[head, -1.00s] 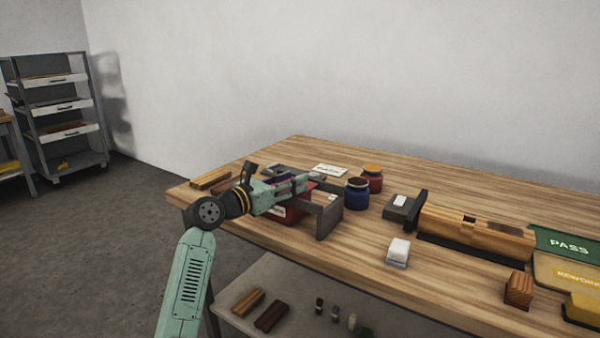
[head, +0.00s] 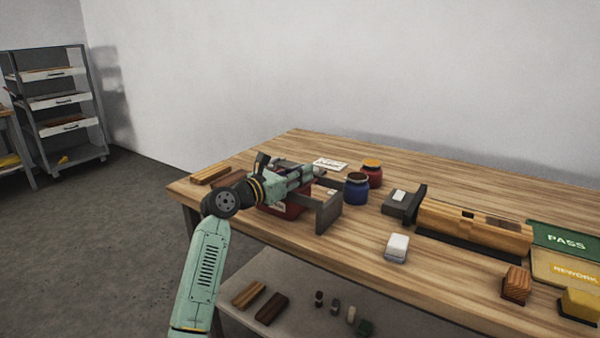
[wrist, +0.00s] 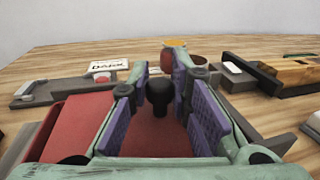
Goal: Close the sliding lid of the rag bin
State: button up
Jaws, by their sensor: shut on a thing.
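The rag bin (head: 288,211) is a red box near the left end of the bench, with grey rails reaching right to an upright end plate (head: 328,214). My gripper (head: 306,181) is above the bin and hides much of its top. In the wrist view, my gripper (wrist: 162,84) has its purple pads on either side of a black knob (wrist: 157,97), and is shut on it. The knob stands up from the red lid (wrist: 150,140). Red surface also shows left of the fingers. How far the lid covers the opening is hidden.
A blue jar (head: 356,189) and a red jar (head: 371,175) stand just beyond the end plate. A white-topped block (head: 396,248) lies nearer the front edge. A wooden fixture (head: 470,228) is farther right. Wood strips (head: 211,174) lie at the left corner.

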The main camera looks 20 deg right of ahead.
grip_shut()
dwell(0.3)
jog(key=shift+w+a+b, duration=0.7)
jog(key=shift+w+a, duration=0.05)
jog(key=shift+w, duration=0.2)
jog(key=o, duration=0.7)
grip_release()
jog(key=shift+c, duration=0.2)
jog(key=v, duration=1.2)
